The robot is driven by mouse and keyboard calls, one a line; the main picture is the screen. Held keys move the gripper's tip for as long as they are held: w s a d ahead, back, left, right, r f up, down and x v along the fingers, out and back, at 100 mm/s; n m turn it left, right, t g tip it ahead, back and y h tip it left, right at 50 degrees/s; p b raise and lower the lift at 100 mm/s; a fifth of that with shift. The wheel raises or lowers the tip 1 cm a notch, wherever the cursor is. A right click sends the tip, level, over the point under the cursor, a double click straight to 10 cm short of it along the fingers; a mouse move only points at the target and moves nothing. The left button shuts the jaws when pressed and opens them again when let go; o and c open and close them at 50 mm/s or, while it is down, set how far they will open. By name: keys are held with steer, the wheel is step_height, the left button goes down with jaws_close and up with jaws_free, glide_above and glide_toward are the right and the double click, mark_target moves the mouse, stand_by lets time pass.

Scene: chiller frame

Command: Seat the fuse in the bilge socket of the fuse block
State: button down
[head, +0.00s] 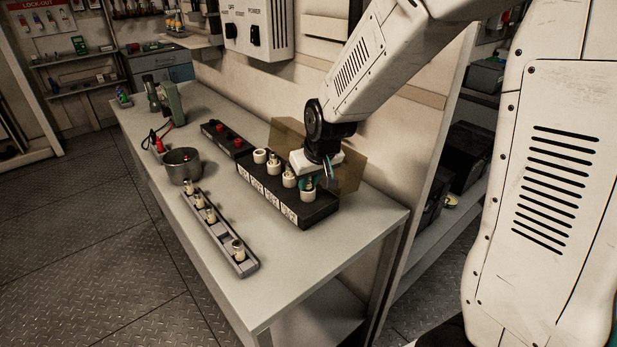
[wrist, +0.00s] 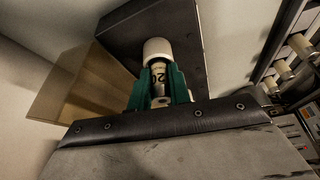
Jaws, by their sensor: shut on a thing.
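The black fuse block (head: 316,216) lies near the table's back edge, with white round sockets along its top and white labels too small to read. My gripper (head: 308,184) is over the nearest socket (head: 308,196) at the block's right end. In the wrist view, the green fingers (wrist: 160,85) are shut on a pale fuse (wrist: 157,74) marked "20". The fuse's far end is at the mouth of a white socket (wrist: 157,46). I cannot tell how deep it sits. The middle sockets appear to hold fuses; the far-left socket (head: 260,156) looks empty.
A grey rack (head: 222,237) with several fuses stands in front of the block. A metal pot (head: 184,167) and a black strip with red parts (head: 216,130) are to the left. An amber panel (head: 350,168) stands behind the block. The table's right front is clear.

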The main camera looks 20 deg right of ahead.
steer(key=shift+r, duration=0.1)
steer(key=shift+r, duration=0.7)
steer(key=shift+f, duration=0.85)
stand_by(1.0)
steer(key=c, duration=1.2)
jaws_free()
steer(key=shift+c, duration=0.2)
steer(key=v, duration=0.7)
steer(key=shift+s+r, duration=0.2)
steer(key=shift+r, duration=0.2)
